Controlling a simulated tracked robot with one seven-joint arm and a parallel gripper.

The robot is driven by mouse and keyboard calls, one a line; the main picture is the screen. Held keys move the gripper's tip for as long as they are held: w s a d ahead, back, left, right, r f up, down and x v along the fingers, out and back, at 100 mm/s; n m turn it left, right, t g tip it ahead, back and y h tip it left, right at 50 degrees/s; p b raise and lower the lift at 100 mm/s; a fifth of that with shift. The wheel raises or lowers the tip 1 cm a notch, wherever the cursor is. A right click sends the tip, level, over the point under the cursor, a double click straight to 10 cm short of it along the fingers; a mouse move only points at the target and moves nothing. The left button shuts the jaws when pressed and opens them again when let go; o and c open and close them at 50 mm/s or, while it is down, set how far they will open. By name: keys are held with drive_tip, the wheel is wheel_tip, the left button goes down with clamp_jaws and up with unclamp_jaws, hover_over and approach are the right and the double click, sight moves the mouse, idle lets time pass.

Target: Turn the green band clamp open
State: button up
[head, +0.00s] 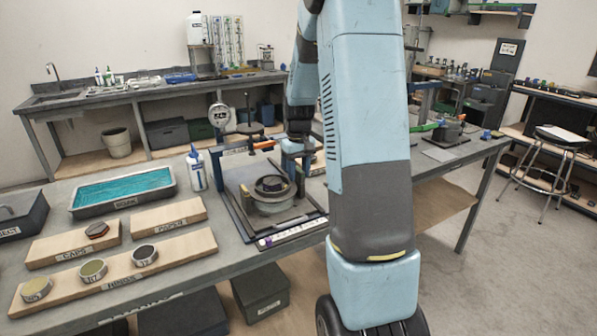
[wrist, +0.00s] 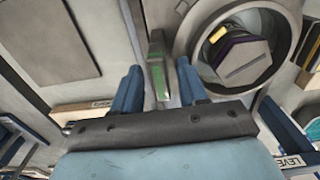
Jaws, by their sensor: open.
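In the wrist view my gripper (wrist: 158,82) is open, with one blue finger on each side of a narrow green piece (wrist: 157,70), which looks like the clamp's handle. I cannot tell whether either finger touches it. In the head view my gripper (head: 297,157) is low over the bench beside the pot (head: 272,203). The green piece cannot be made out there, and my arm hides part of the area.
A blue post (head: 217,168) with an orange-tipped bar stands left of the pot. Another green lever (head: 424,127) is on the bench to the right.

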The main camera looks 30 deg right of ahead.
sight(298, 169)
drive_tip(key=shift+r, duration=0.1)
wheel_tip(298, 169, up, 14)
drive_tip(key=shift+f, duration=0.25)
idle(0.6)
drive_tip(key=s+a+r+t, duration=0.3)
drive_tip(key=s+a+r, duration=0.4)
drive_tip(key=s+a, duration=0.45)
drive_tip(key=s+a+t, duration=0.1)
drive_tip(key=s+a, duration=0.1)
drive_tip(key=s, duration=0.6)
drive_tip(key=s+a+t, duration=0.1)
drive_tip(key=s+a, duration=0.1)
drive_tip(key=s, duration=0.6)
drive_tip(key=shift+s+a+f+t, duration=0.3)
drive_tip(key=shift+a+f, duration=0.05)
drive_tip(key=shift+f, duration=0.1)
